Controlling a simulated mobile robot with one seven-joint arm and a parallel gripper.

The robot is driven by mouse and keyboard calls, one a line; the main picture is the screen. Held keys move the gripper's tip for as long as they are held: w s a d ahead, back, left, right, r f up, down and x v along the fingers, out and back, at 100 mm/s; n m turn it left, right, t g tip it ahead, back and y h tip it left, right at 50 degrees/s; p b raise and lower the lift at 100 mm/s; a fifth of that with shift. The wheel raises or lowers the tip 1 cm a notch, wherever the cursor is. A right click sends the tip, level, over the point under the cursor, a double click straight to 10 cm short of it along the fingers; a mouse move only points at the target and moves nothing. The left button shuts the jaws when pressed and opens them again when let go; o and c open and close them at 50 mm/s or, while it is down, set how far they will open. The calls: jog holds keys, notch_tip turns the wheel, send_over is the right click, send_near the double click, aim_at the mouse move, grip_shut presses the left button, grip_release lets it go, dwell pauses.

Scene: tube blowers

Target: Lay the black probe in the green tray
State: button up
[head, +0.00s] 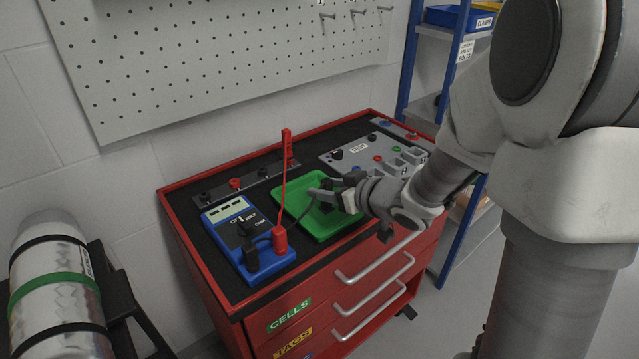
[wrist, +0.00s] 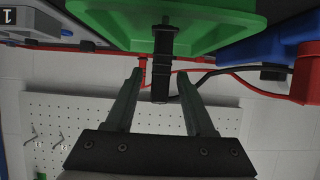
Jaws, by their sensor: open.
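The green tray (head: 290,199) lies on the cart top, and its green side also shows in the wrist view (wrist: 105,18). My gripper (head: 325,192) is over the tray, its fingers open. In the wrist view the black probe (wrist: 162,68) stands lengthwise between the two spread fingers, with a gap on each side. One end of it overlaps the tray in that view; I cannot tell whether it touches the tray. A black lead runs from it toward the blue meter (head: 232,217). In the head view my gripper mostly hides the probe.
A grey panel with sockets (head: 340,155) lies behind the tray. A pegboard (head: 200,50) is on the wall behind the cart.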

jog(key=s+d+r+m+h+p, duration=0.2)
jog(key=s+d+r+m+h, duration=0.3)
jog(key=s+d+r+h, duration=0.6)
jog(key=s+a+m+g+y, duration=0.1)
jog(key=s+g+y, duration=0.1)
jog(key=s, duration=0.5)
jog(key=s+a+r+g+y, duration=0.1)
jog(key=s+a+g, duration=0.1)
jog(key=s, duration=0.5)
jog(key=shift+s+a+r+m+g+y, duration=0.15)
jog(key=shift+s+a+m+g+y, duration=0.1)
jog(key=shift+s+m+g+y, duration=0.2)
jog(key=shift+r+p, duration=0.15)
jog(key=shift+p, duration=0.15)
notch_tip(320, 180, up, 11)
jog(key=p, duration=1.1)
